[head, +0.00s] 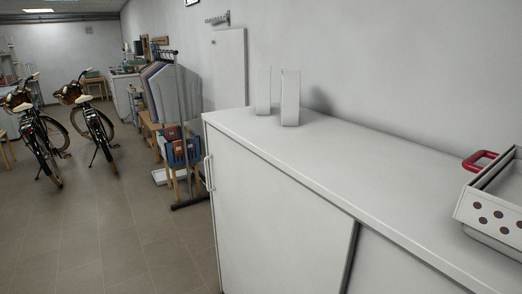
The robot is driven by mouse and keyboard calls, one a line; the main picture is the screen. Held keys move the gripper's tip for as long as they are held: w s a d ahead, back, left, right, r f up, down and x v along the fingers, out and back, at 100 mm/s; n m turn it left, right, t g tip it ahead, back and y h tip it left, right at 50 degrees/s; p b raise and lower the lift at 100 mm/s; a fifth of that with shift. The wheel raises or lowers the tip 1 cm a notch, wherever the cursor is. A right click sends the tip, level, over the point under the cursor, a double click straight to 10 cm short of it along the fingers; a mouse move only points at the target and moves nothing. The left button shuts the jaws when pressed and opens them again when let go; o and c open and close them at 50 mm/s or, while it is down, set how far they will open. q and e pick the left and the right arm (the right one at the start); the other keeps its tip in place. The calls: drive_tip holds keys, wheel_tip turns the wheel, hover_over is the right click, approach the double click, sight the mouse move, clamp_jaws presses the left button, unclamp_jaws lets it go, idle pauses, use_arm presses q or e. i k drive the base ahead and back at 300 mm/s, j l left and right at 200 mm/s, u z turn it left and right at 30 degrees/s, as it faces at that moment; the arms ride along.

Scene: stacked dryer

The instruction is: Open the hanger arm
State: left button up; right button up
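A small grey arm-like fixture (217,19), which looks like the hanger arm, is fixed high on the wall above a tall white panel. It is small and far off, and I cannot tell whether it is folded or swung out. A clothes rack (176,95) with several hanging garments stands on the floor left of it. Neither of my grippers shows in the head view.
A long white cabinet (275,200) fills the right foreground. Two white upright blocks (290,98) and a box with a red handle (490,205) stand on it. Bicycles (95,125) stand at the left. The tiled floor (120,230) between is clear.

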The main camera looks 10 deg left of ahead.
sight(215, 20)
drive_tip(key=i+j+u, duration=0.95)
drive_tip(key=i, duration=0.35)
drive_tip(key=i+u, duration=0.35)
drive_tip(key=i+z, duration=0.15)
drive_tip(key=i, duration=0.5)
drive_tip(key=i+j+z, duration=0.15)
drive_tip(key=i, duration=0.5)
drive_tip(key=i+j+z, duration=0.15)
drive_tip(key=i, duration=0.5)
drive_tip(key=i+l+z, duration=0.35)
drive_tip(key=i+z, duration=0.35)
drive_tip(key=i, duration=0.2)
drive_tip(key=i+z, duration=0.35)
drive_tip(key=i, duration=0.15)
drive_tip(key=i+l+z, duration=0.15)
drive_tip(key=i, duration=0.2)
drive_tip(key=k+j+z, duration=0.3)
drive_tip(key=k+z, duration=0.3)
drive_tip(key=k, duration=0.2)
